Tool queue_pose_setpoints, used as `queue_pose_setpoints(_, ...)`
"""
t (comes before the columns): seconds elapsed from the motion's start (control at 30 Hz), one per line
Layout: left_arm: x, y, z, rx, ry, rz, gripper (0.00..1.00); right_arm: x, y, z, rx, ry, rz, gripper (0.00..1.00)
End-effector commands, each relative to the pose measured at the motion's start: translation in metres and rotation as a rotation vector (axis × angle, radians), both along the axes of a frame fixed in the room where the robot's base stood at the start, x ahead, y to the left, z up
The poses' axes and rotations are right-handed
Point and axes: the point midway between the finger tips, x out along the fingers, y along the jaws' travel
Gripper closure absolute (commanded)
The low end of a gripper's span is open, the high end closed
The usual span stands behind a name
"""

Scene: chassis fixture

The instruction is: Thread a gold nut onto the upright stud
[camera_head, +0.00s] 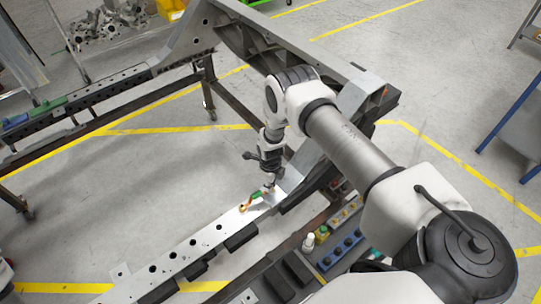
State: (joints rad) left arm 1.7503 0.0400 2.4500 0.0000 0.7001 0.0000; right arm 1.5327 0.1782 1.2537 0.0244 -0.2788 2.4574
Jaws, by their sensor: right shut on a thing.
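Beside the fingertips, on the rail, are a small green piece (256,195) and an orange-gold piece (243,208). I cannot make out the upright stud for certain. My left gripper is out of view.
A blue rack with dark round pieces (341,252) and a white-capped bottle (308,241) stand right of the rail. A raised frame beam (190,40) rises behind. A far rail (100,98) runs at left. Open floor (140,170) lies between the rails.

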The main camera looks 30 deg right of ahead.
Motion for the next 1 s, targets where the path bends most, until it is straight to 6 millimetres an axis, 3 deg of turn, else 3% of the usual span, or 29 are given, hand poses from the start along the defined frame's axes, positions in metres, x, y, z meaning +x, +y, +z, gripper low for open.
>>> queue_pose_setpoints(0.17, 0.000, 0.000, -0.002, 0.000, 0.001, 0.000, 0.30, -0.004, 0.001, -0.005, 0.001, 0.009, -0.013, 1.00)
queue_pose_setpoints(0.2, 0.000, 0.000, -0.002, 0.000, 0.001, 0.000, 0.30, -0.004, 0.001, -0.005, 0.001, 0.009, -0.012, 0.77)
queue_pose_setpoints(0.27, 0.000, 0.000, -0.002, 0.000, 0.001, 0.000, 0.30, -0.004, 0.001, -0.005, 0.001, 0.009, -0.011, 0.56)
queue_pose_setpoints(0.3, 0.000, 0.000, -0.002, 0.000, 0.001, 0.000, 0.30, -0.004, 0.001, -0.005, 0.001, 0.009, -0.011, 0.51)
queue_pose_setpoints(0.7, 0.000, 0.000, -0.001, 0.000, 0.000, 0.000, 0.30, -0.001, 0.000, -0.001, 0.000, 0.004, -0.009, 0.51)
queue_pose_setpoints(1.0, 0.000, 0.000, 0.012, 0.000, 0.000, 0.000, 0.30, -0.001, 0.000, 0.024, 0.000, 0.001, -0.010, 0.51)
